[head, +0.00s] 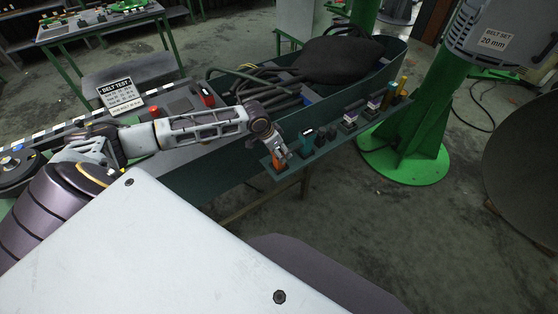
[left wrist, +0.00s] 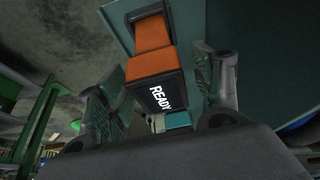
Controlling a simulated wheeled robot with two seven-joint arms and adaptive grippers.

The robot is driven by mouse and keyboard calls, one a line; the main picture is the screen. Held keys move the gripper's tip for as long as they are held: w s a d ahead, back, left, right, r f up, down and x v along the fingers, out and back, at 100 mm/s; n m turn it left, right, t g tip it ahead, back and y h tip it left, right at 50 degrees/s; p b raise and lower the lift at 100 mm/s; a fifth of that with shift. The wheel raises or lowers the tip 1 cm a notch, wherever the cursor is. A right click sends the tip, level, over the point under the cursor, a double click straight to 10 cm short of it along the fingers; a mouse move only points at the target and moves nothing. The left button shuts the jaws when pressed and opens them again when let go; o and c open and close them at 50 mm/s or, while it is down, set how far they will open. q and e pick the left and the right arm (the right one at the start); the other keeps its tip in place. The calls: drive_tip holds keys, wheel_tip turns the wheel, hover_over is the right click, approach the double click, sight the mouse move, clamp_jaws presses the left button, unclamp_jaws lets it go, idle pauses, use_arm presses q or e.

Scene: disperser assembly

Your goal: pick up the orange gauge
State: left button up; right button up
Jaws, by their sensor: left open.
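The orange gauge (left wrist: 155,62) fills the middle of the left wrist view, with a dark face that reads READY. It stands between the two fingers of my left gripper (left wrist: 168,85), which is open with a finger on each side. In the head view the left gripper (head: 282,158) reaches down over the near end of the narrow tool shelf (head: 325,146). Only a small part of the orange gauge (head: 280,163) shows there, mostly covered by the fingers. I cannot tell whether a finger touches it. My right gripper is not in view.
A teal device (head: 306,143) stands close beside the gauge on the shelf. Several purple and yellow items stand farther along. A green bin with hoses and a dark bag (head: 340,60) lies behind. A green pillar (head: 425,120) stands to the right. Open floor lies in front.

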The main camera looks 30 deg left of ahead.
use_arm(q)
drive_tip(key=shift+f, duration=0.2)
clamp_jaws()
idle(0.6)
drive_tip(key=shift+w+r, duration=0.1)
